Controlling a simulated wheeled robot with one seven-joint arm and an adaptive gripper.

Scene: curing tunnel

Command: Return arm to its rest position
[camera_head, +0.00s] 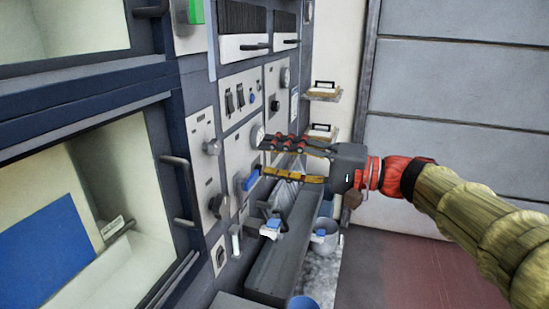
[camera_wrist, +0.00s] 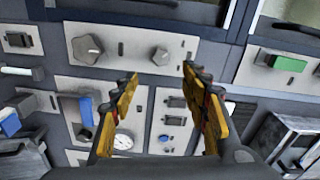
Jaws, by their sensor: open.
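My gripper (camera_head: 268,158) is open in front of the control panel (camera_head: 206,160), with nothing between its fingers in the head view. My arm reaches in from the right, wrapped in a yellowish sleeve with a red wrist section. In the wrist view my open gripper (camera_wrist: 160,85) shows its two yellow and black fingers apart, facing the panel. Between and beyond them are panel plates with two dark knobs (camera_wrist: 88,48) and small switches. I cannot tell from the view whether a fingertip touches the panel.
A blue handle (camera_head: 250,180) sits close to the lower finger. A grey trough (camera_head: 285,245) and a bucket (camera_head: 324,237) stand below. Small shelves (camera_head: 322,94) jut out beyond the panel. An open chamber with a blue sheet (camera_head: 43,258) is at left. Floor at right is clear.

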